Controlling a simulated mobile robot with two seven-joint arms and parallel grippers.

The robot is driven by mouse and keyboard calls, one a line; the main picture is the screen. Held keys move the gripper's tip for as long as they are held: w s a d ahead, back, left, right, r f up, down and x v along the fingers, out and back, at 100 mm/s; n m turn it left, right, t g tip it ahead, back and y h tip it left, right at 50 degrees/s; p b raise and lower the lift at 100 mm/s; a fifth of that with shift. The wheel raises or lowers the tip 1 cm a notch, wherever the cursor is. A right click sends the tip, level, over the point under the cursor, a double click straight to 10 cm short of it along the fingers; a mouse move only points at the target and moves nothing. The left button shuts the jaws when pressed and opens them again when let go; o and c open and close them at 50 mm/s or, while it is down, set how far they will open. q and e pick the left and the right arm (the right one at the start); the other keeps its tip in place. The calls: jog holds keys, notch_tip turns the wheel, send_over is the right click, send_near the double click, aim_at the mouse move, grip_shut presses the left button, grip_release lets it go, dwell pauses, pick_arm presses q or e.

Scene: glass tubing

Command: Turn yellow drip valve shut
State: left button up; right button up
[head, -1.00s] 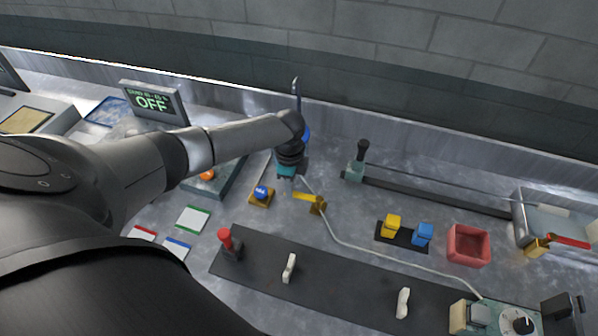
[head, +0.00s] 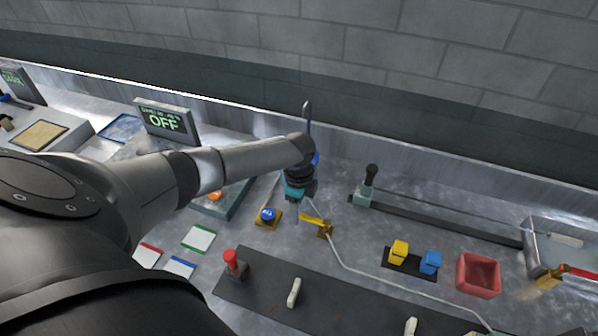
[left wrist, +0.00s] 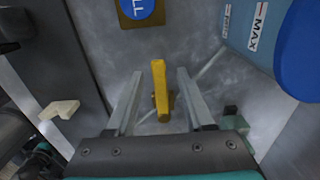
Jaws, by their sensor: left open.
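The yellow drip valve has a brass body (head: 325,231) on a thin tube and a flat yellow handle (head: 312,219) that points left in the head view. My left gripper (head: 299,212) is over the handle's free end, pointing down. In the left wrist view the gripper (left wrist: 157,88) is open. Its two fingers stand on either side of the yellow handle (left wrist: 158,82), with a gap visible on both sides. The handle points up in that view. I cannot tell how deep the fingertips reach. My right gripper is not in view.
A blue button (head: 267,215) on a yellow base is close left of the valve. A blue-topped container marked MAX (left wrist: 262,38) stands close by. A black-handled lever (head: 370,180), a red bin (head: 478,276) and yellow and blue blocks (head: 398,251) lie to the right.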

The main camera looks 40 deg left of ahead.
pick_arm(q)
notch_tip(320, 180, up, 15)
jog(key=shift+r+p, duration=0.15)
jog(key=shift+p, duration=0.3)
dwell(0.7)
